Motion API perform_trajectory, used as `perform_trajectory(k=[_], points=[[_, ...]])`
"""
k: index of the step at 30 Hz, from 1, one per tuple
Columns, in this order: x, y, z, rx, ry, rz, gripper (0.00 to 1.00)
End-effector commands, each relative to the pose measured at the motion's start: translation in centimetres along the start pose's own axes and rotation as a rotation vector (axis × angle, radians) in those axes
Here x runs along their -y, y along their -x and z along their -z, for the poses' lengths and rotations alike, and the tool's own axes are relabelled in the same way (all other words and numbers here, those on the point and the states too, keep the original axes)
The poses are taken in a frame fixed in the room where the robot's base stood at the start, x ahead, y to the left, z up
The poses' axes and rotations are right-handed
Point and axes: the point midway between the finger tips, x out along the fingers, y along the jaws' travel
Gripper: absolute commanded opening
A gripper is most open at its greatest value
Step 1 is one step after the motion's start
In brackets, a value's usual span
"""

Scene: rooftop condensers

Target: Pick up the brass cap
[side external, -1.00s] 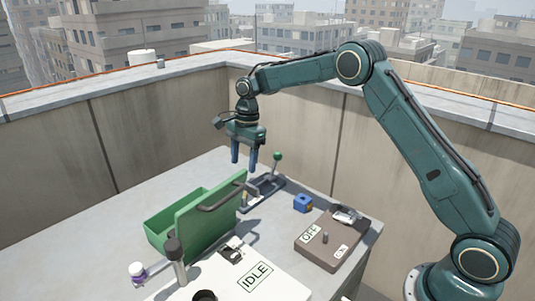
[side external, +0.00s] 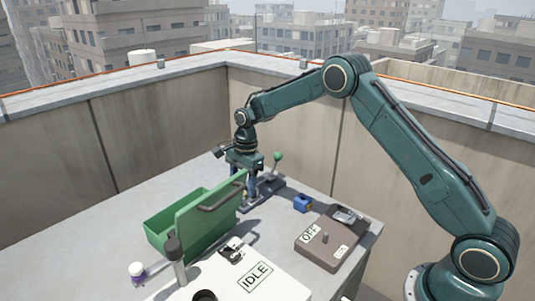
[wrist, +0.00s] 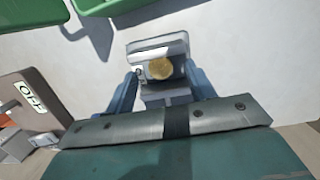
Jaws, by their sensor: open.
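The brass cap (wrist: 160,68) shows in the wrist view as a round golden disc on a grey metal fixture (wrist: 158,46). My gripper (wrist: 163,80) is open, with one blue-grey finger on each side of the cap and fixture. I cannot tell whether the fingers touch anything. In the side view my gripper (side external: 252,190) points down at the fixture, behind the green box's raised lid, and the cap is not clearly visible there.
A green box (side external: 178,222) with its lid (side external: 208,222) raised stands close by. A lever with a green knob (side external: 277,156) rises beside the gripper. A blue block (side external: 303,203) and a brown box marked OFF (side external: 325,255) lie to the right. A white IDLE panel (side external: 225,280) is in front.

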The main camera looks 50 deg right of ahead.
Motion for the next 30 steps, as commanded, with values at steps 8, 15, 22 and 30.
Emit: perform_trajectory(k=[8,15,22,30], points=[[0.0,-2.1,0.0,-0.001,-0.001,0.001,0.55],[0.0,-2.1,0.0,-0.001,-0.001,0.001,0.55],[0.0,-2.1,0.0,-0.001,-0.001,0.001,0.55],[0.0,-2.1,0.0,-0.001,-0.001,0.001,0.05]])
